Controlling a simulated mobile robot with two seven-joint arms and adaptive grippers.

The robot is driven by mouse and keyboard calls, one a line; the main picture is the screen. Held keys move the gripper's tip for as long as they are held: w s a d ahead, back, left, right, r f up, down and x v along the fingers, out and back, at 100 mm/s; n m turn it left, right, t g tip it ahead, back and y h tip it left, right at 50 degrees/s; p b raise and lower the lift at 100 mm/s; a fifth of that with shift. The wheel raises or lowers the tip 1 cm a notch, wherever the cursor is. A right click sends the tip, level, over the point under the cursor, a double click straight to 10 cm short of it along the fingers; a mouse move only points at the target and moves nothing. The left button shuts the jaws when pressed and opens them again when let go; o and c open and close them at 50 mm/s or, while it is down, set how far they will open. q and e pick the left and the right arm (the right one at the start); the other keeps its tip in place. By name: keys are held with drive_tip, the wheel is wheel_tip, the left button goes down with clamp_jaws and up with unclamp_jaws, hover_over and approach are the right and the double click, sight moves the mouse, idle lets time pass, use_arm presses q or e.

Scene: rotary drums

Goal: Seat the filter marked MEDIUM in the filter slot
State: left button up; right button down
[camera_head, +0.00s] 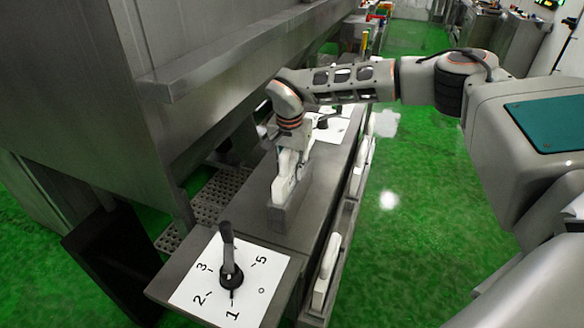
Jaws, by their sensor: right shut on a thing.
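My right gripper (287,158) reaches in from the right over the grey bench top and is shut on a pale filter (283,188). The filter is upright, with its lower end at a small grey block-like part (277,218) on the bench. I cannot tell whether this part is the filter slot or the filter's own lower end, or whether the filter is seated. No MEDIUM marking is readable. My left gripper is not in view.
A dial plate (188,292) with a black lever (229,255) stands at the bench's near end. A second lever plate (330,128) is farther back. White-faced parts (326,268) line the bench's right side. A large metal housing (165,90) overhangs the left.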

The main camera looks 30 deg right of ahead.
drive_tip(key=c, duration=1.7)
unclamp_jaws()
drive_tip(key=shift+f, duration=0.1)
drive_tip(key=r, duration=0.8)
drive_tip(key=s+a+r, duration=0.1)
drive_tip(key=r, duration=0.3)
drive_tip(key=shift+s, duration=0.1)
drive_tip(key=shift+f, duration=0.1)
